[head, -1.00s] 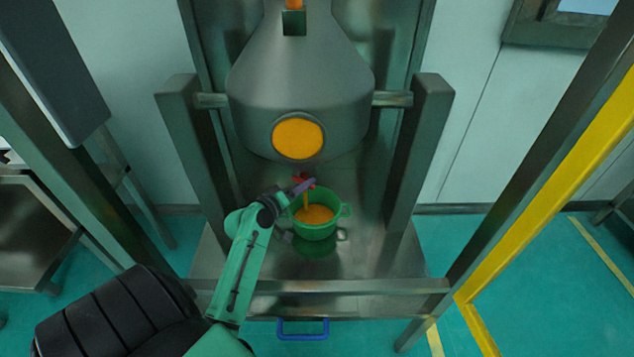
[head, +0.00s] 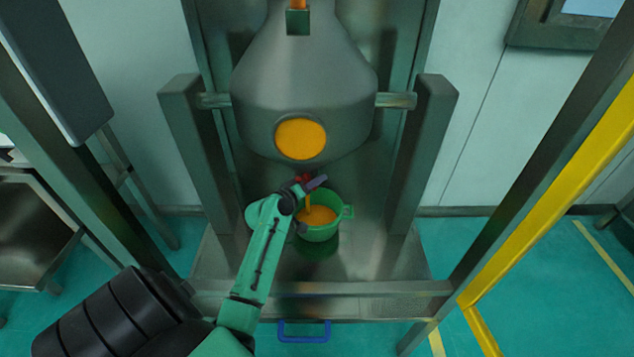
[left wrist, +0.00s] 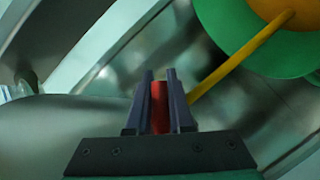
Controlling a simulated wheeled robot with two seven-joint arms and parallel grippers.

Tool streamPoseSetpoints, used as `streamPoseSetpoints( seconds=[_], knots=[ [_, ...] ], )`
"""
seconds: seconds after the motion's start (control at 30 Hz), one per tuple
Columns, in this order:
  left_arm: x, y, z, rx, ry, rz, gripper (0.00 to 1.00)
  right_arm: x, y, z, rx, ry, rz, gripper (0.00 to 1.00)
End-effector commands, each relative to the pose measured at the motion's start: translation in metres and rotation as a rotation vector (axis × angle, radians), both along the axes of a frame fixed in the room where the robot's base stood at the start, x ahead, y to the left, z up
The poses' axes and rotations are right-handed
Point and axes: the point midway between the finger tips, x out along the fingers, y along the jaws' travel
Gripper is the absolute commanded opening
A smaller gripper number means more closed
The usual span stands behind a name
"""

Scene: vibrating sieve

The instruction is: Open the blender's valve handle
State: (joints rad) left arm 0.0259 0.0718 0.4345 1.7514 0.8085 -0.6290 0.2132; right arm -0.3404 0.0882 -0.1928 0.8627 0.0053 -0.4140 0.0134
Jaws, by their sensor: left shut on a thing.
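The blender (head: 305,70) is a large grey vessel with a round orange window, hung between two posts. Its red valve handle (head: 303,178) shows as a small patch under the vessel. My left gripper (head: 314,183) is at the handle, its arm coming from the lower left. In the left wrist view my left gripper (left wrist: 160,76) has its two dark fingers shut on the red handle (left wrist: 159,106). An orange stream (left wrist: 238,60) runs down into a green bucket (left wrist: 215,22). The arm hides part of the valve and bucket in the head view. My right gripper is not in view.
The green bucket (head: 322,234) holds orange material and stands on the metal base (head: 365,262) below the valve. Posts (head: 195,160) flank the vessel on both sides. A blue handle (head: 303,338) is at the front, and a yellow rail (head: 560,180) runs at right.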

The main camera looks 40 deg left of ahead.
Motion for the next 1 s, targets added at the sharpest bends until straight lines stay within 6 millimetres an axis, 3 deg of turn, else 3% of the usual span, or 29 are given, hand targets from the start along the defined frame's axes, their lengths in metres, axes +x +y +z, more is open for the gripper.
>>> streamPoseSetpoints(
  seconds=[0.17, 0.43, 1.0],
  knots=[
    [0.0, 0.001, 0.001, 0.008, 0.005, 0.002, 0.0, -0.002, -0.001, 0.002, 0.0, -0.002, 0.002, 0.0],
    [-0.001, 0.002, 0.003, 0.078, 0.061, 0.0, 0.0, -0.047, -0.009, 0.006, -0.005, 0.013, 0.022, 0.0],
    [-0.008, 0.01, -0.006, 0.463, 0.353, -0.001, 0.0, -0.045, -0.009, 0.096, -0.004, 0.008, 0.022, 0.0]
  ],
)
